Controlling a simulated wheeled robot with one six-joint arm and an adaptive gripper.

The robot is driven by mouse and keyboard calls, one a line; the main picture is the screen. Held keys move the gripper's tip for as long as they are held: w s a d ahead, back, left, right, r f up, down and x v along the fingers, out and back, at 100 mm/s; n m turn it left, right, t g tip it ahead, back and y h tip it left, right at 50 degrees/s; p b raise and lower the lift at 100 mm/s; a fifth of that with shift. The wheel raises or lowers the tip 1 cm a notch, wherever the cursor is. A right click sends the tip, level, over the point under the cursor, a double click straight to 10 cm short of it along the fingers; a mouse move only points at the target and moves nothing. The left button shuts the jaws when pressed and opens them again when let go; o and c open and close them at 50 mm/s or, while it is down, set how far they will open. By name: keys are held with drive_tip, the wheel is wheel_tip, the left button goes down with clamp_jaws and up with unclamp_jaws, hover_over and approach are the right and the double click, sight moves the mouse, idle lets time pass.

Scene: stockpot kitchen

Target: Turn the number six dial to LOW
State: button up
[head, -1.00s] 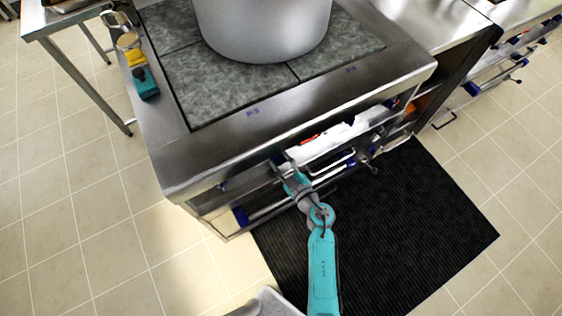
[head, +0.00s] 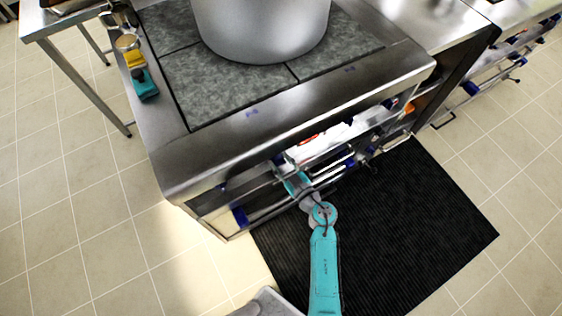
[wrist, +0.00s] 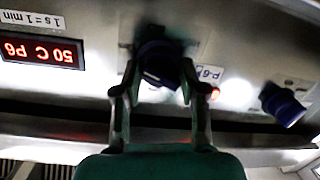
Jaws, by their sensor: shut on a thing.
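In the wrist view, a dark blue round dial (wrist: 158,58) sits on the steel front panel, beside a label (wrist: 208,74) that reads P-6 upside down. My gripper (wrist: 160,80) has one finger on each side of this dial and is shut on it. The fingers hide part of the dial, and I cannot tell its exact setting. A red-lit display (wrist: 42,50) to the left shows 50 C P6. In the head view, my gripper (head: 279,160) is at the stove front, under the top's front edge, and the dial is hidden.
Another blue dial (wrist: 283,104) with its own label is at the right in the wrist view. A small red light (wrist: 215,91) glows by the P-6 label. In the head view, a large pot (head: 262,30) stands on the stovetop, above a rail (head: 270,212) and black mat (head: 420,220).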

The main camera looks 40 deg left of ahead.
drive_tip(key=o, duration=1.1)
drive_tip(key=shift+o, duration=0.2)
drive_tip(key=shift+d, duration=0.1)
drive_tip(key=v, duration=1.2)
